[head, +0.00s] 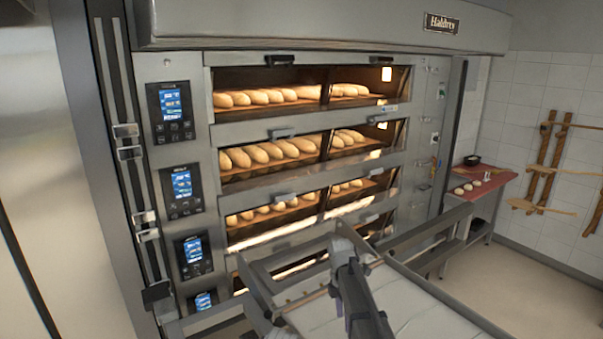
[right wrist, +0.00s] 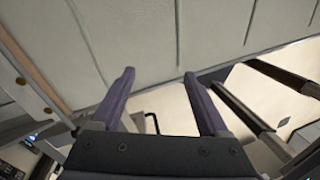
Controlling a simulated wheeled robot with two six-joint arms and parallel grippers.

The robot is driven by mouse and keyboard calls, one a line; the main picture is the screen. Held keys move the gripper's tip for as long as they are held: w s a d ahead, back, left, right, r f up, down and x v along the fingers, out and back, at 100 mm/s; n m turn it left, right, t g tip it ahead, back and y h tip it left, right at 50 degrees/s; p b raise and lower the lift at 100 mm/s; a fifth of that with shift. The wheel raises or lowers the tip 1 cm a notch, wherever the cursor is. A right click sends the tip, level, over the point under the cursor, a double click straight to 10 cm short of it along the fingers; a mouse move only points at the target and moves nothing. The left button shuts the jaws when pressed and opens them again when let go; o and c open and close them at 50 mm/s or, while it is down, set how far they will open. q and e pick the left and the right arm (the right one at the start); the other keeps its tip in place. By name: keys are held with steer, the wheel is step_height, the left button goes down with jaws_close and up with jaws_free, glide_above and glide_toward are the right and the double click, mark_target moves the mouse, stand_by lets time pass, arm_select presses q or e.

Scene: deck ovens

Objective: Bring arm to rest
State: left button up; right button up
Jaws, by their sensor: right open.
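My right gripper (head: 345,243) is over the pale loader cloth (head: 415,305) in front of the oven, at the bottom centre of the head view. In the right wrist view its two purple-grey fingers (right wrist: 160,78) are spread apart with nothing between them. The cloth, with its seams, fills the top of that view beyond the fingertips. I see no contact between fingers and cloth. I cannot make out my left gripper in the head view.
The deck oven (head: 270,128) holds several loaves (head: 265,152) on its stacked lit decks. Metal loader rails (head: 425,232) run beside the cloth. A red-topped side table (head: 490,185) with dough pieces stands at right. Wooden racks (head: 545,160) hang on the tiled wall. Floor shows at lower right.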

steer(key=s+a+f+m+b, duration=0.2)
steer(key=s+f+m+b, duration=0.2)
steer(key=s, duration=0.5)
steer(key=s+a+f+m+t+b, duration=0.1)
steer(key=s+f+m+b, duration=0.4)
steer(key=s, duration=0.5)
steer(key=s+a+f+m+b, duration=0.3)
steer(key=s+f+m+b, duration=0.2)
steer(key=s+m, duration=0.3)
steer(key=shift+s+a+f+t, duration=0.2)
steer(key=shift+s+a+t, duration=0.2)
steer(key=shift+s, duration=0.3)
